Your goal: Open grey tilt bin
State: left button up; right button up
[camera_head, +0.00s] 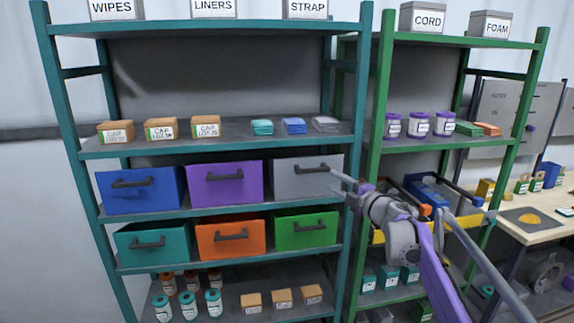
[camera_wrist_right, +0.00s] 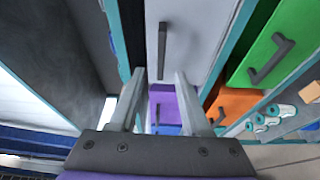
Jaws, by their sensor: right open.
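The grey tilt bin (camera_head: 293,183) sits at the right end of the upper bin row on the teal shelf, its front looking closed. Its dark handle (camera_head: 316,169) is on the front face. My right gripper (camera_head: 338,182) is at the bin's right edge, coming in from the right. In the right wrist view the grey bin (camera_wrist_right: 200,35) fills the upper middle, and its handle (camera_wrist_right: 162,52) lies just beyond the open, empty fingers (camera_wrist_right: 159,76), roughly in line with the gap between them. Contact cannot be told. My left gripper is not in view.
A purple bin (camera_head: 225,185) and a blue bin (camera_head: 140,192) stand left of the grey one. Teal, orange (camera_head: 231,239) and green (camera_head: 306,231) bins are below. A green rack post (camera_head: 380,100) stands close to my right arm.

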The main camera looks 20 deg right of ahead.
aim_at(314, 171)
jog(key=shift+n+y, duration=0.4)
jog(key=shift+n, duration=0.1)
jog(key=w, duration=0.3)
jog(key=w+a+p, duration=0.1)
jog(key=w, duration=0.3)
jog(key=w+a+p, duration=0.1)
jog(key=w, duration=0.2)
jog(key=shift+w, duration=0.4)
jog(key=shift+d, duration=0.1)
grip_shut()
dwell(0.4)
